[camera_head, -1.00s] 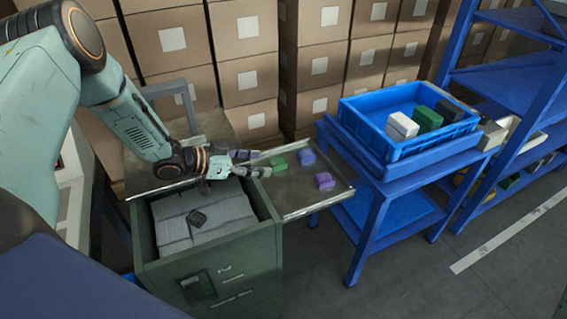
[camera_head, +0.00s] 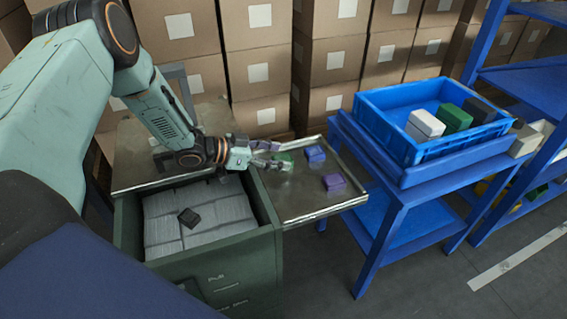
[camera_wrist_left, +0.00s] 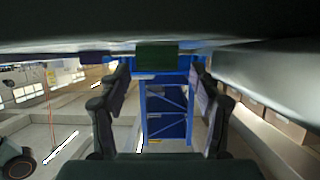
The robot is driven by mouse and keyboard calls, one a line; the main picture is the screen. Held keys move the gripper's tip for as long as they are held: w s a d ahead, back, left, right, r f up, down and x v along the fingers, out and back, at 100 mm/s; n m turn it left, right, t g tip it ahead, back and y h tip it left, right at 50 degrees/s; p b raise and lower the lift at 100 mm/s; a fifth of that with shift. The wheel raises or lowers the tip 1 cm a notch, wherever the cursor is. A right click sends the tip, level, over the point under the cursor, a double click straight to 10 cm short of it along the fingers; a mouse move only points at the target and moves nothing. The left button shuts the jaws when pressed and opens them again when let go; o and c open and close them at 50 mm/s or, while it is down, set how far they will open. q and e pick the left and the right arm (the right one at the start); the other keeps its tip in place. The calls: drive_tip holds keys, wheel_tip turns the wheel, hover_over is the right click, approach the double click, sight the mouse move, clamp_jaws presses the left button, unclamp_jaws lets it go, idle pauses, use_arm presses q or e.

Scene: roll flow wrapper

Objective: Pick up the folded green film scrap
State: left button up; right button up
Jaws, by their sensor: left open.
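The folded green film scrap (camera_head: 284,156) lies on the metal tray (camera_head: 290,199) beside the dark green cabinet. My left gripper (camera_head: 273,156) comes in from the left, low over the tray, with its fingertips at the scrap and partly covering it. In the left wrist view a green block (camera_wrist_left: 157,57), which looks like the scrap, shows between the tips of the open fingers (camera_wrist_left: 158,80), with a gap on each side. I cannot tell whether a finger touches it. My right gripper is not in view.
A blue piece (camera_head: 315,154) and a purple piece (camera_head: 334,183) lie on the tray, right of the scrap. The open cabinet (camera_head: 205,265) holds grey stacks and a small black object (camera_head: 188,217). A blue crate (camera_head: 395,137) with blocks stands on a blue table. Cartons line the back.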

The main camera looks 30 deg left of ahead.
sight(287, 157)
use_arm(q)
drive_tip(key=b+x, duration=0.1)
drive_tip(key=x, duration=0.2)
drive_tip(key=shift+s+d, duration=0.2)
drive_tip(key=shift+w, duration=0.15)
drive_tip(key=shift+w+f, duration=0.1)
drive_tip(key=c, duration=0.6)
drive_tip(key=shift+c, duration=1.3)
